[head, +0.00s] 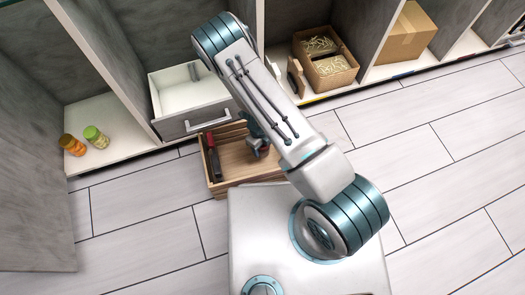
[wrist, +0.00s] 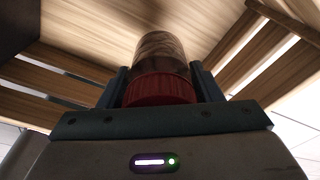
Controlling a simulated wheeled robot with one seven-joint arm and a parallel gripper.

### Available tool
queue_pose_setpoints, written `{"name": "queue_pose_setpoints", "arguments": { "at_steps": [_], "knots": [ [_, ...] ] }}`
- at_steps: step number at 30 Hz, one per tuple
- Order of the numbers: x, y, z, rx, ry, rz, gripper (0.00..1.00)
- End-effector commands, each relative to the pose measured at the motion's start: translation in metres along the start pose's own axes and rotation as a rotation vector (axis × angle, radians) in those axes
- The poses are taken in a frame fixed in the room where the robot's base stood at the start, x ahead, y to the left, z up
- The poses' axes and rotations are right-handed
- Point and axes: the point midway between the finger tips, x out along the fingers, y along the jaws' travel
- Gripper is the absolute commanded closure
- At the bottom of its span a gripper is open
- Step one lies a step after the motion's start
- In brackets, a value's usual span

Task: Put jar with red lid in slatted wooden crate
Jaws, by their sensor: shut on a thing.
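The jar with red lid (wrist: 160,90) is between the two fingers of my gripper (wrist: 161,82) in the wrist view, with its brown-looking glass body beyond the lid. My gripper is shut on it. The slatted wooden crate (head: 236,169) stands on the floor in the head view. My gripper (head: 258,145) is at the crate's back right part, largely hidden by my arm, and the jar is hard to make out there. In the wrist view the crate's slatted walls (wrist: 60,87) and boards surround the jar. Whether the jar touches the crate's bottom cannot be told.
A dark bottle-like thing with red (head: 211,155) lies along the crate's left side. An open white drawer (head: 190,92) is just behind the crate. The floor at right is clear.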

Motion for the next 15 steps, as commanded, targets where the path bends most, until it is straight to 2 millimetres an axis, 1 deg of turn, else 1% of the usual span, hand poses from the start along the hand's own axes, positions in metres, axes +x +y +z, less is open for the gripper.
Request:
{"name": "queue_pose_setpoints", "arguments": {
  "at_steps": [1, 3, 6, 15],
  "knots": [
    [0.014, 0.0, 0.001, 0.001, 0.002, 0.001, 0.75],
    [0.026, 0.0, 0.002, 0.001, 0.002, 0.001, 0.75],
    [0.037, 0.0, 0.004, 0.0, 0.001, 0.001, 0.75],
    [0.036, 0.0, 0.004, -0.001, 0.001, 0.001, 0.75]
  ]
}}
